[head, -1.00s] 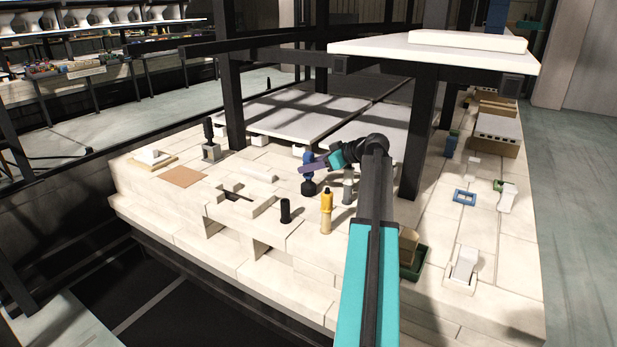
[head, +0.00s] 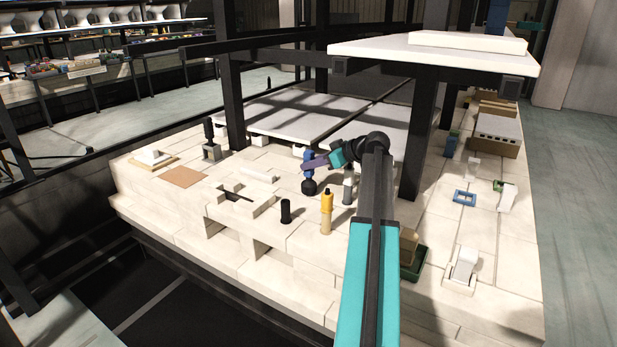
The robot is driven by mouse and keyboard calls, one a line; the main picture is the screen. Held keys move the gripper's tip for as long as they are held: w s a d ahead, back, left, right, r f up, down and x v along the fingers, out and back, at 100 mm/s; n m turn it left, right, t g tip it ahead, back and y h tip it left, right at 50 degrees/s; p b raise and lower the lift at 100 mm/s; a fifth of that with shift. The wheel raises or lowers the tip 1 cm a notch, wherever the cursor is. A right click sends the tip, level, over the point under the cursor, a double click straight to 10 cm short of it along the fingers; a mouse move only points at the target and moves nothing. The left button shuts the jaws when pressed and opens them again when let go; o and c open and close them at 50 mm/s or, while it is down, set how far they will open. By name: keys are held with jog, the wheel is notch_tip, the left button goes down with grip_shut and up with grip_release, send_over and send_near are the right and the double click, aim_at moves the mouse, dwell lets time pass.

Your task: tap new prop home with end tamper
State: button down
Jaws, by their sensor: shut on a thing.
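My gripper (head: 310,164) is above the middle of the pale block deck. It is shut on a tool with a blue shaft and a round black foot (head: 308,187), which looks like the end tamper. The tool hangs about upright, foot down; I cannot tell whether the foot touches the deck. A grey upright post (head: 348,190) stands just right of it. Small white blocks show under the front edge of the grey slab (head: 285,126), one of them a white block (head: 260,140). I cannot tell which piece is the new prop.
A yellow-topped tool (head: 327,205) and a black cylinder (head: 286,211) stand in front. A slotted block (head: 237,197) lies left of them. A black post (head: 420,140) holds up a white upper shelf (head: 435,58) to the right. A green tray (head: 413,262) sits near my arm.

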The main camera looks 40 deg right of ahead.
aim_at(312, 152)
jog(key=shift+r, duration=0.65)
jog(key=shift+r+p, duration=0.2)
jog(key=shift+p, duration=0.15)
jog(key=shift+r+p, duration=1.15)
jog(key=shift+r, duration=1.15)
jog(key=shift+r, duration=0.15)
jog(key=shift+r+p, duration=1.25)
jog(key=shift+r, duration=1.1)
jog(key=shift+a, duration=0.1)
